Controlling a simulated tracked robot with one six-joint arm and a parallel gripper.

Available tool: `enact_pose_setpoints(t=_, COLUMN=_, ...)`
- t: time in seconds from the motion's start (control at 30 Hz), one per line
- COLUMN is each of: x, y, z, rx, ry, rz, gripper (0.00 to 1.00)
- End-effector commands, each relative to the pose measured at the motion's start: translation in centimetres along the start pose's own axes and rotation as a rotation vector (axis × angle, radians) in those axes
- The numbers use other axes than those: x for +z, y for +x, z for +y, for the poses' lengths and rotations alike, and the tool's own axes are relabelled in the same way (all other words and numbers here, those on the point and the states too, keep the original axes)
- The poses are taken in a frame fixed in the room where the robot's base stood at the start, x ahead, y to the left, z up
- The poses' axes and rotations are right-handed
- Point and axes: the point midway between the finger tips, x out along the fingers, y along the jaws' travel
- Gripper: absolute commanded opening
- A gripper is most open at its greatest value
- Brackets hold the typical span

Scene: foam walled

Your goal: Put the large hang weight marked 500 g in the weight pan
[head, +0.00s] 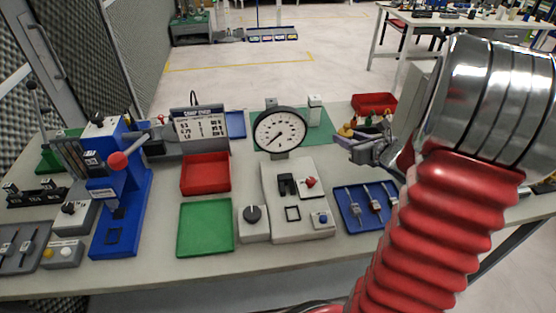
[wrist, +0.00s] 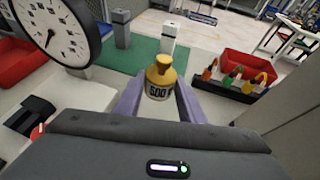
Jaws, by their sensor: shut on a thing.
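The brass weight (wrist: 158,76) has a dark band marked 500 and a narrow knob on top. My gripper (wrist: 157,92) is shut on it, with one pale purple finger on each side, and the weight is upright. In the head view my gripper (head: 362,147) is right of the round dial, and the yellow weight (head: 346,131) shows small at its tip. It appears to be above the bench. I cannot pick out with certainty which thing is the weight pan.
The dial gauge (head: 280,130) stands left of my gripper. Behind are a green mat (wrist: 145,58), a white post (wrist: 168,40) and a grey post (wrist: 122,32). A red bin (wrist: 250,66) with coloured-handled tools before it is at right. A blue tool tray (head: 350,217) lies in front.

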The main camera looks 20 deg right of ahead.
Motion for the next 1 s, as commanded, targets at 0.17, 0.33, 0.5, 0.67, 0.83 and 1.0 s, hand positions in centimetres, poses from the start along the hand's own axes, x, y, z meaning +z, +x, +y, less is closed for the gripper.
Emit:
enact_pose_setpoints(t=0.17, x=0.2, y=0.2, z=0.2, rx=0.006, ry=-0.003, rz=-0.002, gripper=0.0)
enact_pose_setpoints(t=0.33, x=0.2, y=0.3, z=0.4, rx=0.01, ry=-0.004, rz=-0.002, gripper=0.0)
enact_pose_setpoints(t=0.5, x=-0.9, y=0.8, z=0.5, rx=0.012, ry=-0.002, rz=-0.001, gripper=0.0)
enact_pose_setpoints(t=0.67, x=-2.9, y=1.7, z=0.5, rx=0.012, ry=-0.001, rz=0.0, gripper=0.0)
enact_pose_setpoints(t=0.83, x=-4.7, y=2.4, z=0.6, rx=0.012, ry=-0.004, rz=0.0, gripper=0.0)
enact_pose_setpoints(t=1.0, x=-5.2, y=2.7, z=0.6, rx=0.012, ry=-0.005, rz=-0.003, gripper=0.0)
